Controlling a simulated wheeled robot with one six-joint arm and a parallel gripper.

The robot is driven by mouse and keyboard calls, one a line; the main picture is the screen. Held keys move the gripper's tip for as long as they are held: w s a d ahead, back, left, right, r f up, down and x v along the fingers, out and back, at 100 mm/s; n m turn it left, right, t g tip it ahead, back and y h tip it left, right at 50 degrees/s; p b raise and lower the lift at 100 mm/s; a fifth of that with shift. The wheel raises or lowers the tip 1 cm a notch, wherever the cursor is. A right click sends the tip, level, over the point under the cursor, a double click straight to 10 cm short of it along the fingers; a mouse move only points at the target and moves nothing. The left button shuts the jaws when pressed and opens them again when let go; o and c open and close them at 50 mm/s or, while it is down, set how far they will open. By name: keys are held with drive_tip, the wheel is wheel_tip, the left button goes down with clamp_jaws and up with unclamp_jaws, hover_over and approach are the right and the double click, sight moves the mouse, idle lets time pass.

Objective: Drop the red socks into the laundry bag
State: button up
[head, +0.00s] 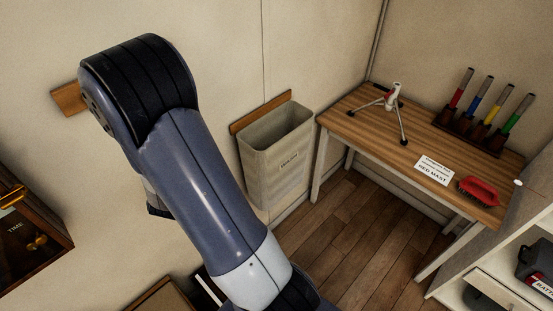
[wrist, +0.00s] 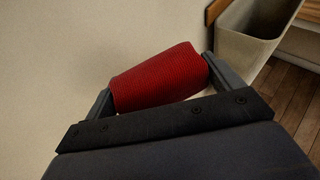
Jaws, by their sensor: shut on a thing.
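The red socks (wrist: 160,78) are a rolled red bundle in the wrist view. My gripper (wrist: 160,82) is shut on them, one finger at each end of the roll. The laundry bag (head: 272,165) is a pale, open-topped bag hung from a wooden strip on the wall, in the middle of the head view. It also shows in the wrist view (wrist: 252,50) at the upper right, to the right of the socks and apart from them. In the head view my arm hides the gripper and the socks.
A wooden table (head: 370,125) stands right of the bag, with a small tripod (head: 393,105), a card (head: 434,169), a red brush (head: 478,191) and a rack of coloured handles (head: 470,132). White shelves (head: 510,285) stand at the lower right. A dark wooden case (head: 30,240) is at the left.

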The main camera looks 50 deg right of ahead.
drive_tip(key=s+d+r+m+g+h, duration=0.1)
drive_tip(key=d+m+g, duration=0.3)
drive_tip(key=d, duration=0.7)
drive_tip(key=s+d+r+m+g+h, duration=0.1)
drive_tip(key=s+d+m+g, duration=0.3)
drive_tip(key=d, duration=0.7)
drive_tip(key=shift+s+r+m+g+h, duration=0.15)
drive_tip(key=shift+r+m+g+h, duration=0.2)
drive_tip(key=shift+g+h, duration=0.35)
